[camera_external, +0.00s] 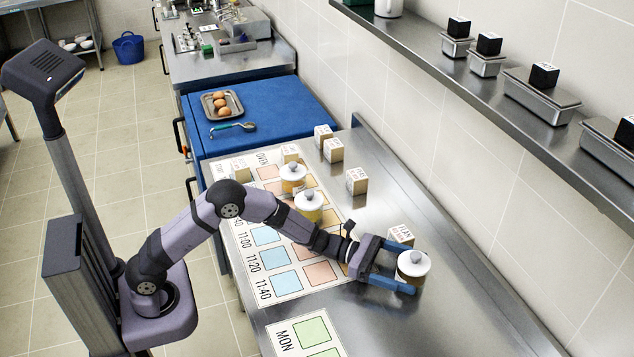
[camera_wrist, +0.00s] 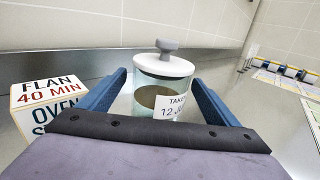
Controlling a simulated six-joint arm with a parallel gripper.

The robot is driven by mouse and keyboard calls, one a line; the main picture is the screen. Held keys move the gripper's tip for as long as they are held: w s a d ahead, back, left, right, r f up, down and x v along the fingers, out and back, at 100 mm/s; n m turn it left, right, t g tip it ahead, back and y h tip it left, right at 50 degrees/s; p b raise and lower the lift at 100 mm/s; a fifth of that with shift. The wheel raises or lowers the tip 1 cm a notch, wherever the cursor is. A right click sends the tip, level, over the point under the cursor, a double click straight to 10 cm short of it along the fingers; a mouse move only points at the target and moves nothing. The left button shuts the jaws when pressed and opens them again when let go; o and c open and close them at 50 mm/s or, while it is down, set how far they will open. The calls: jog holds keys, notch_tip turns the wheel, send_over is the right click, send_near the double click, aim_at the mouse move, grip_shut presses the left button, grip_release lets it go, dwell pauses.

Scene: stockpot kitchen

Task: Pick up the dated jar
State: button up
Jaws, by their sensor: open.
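A jar with a white lid and grey knob (camera_wrist: 163,82) stands upright on the steel counter, with brown contents and a white label reading "TAKE... 12 JU...", partly cut off. In the external view the same jar (camera_external: 412,264) is at the right end of my arm. My gripper (camera_external: 412,272) is open, with its blue fingers on either side of the jar. In the wrist view the fingers (camera_wrist: 163,97) flank the jar, and whether they touch it cannot be told. Two other white-lidded jars stand on the chart, one farther back (camera_external: 293,178) and one nearer (camera_external: 309,206); no labels are readable on them.
A block reading "FLAN 40 MIN OVEN" (camera_wrist: 47,102) stands close left of my gripper; it also shows in the external view (camera_external: 401,235). More blocks (camera_external: 334,150) stand near the chart's back edge. A wall shelf (camera_external: 470,75) runs along the right. The counter's near right is clear.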

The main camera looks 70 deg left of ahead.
jog(key=shift+p+x, duration=0.75)
jog(key=shift+x, duration=1.85)
jog(key=shift+c, duration=0.3)
jog(key=shift+r, duration=0.1)
jog(key=c, duration=1.5)
jog(key=shift+o, duration=0.2)
notch_tip(320, 180, up, 10)
jog(key=shift+b, duration=0.45)
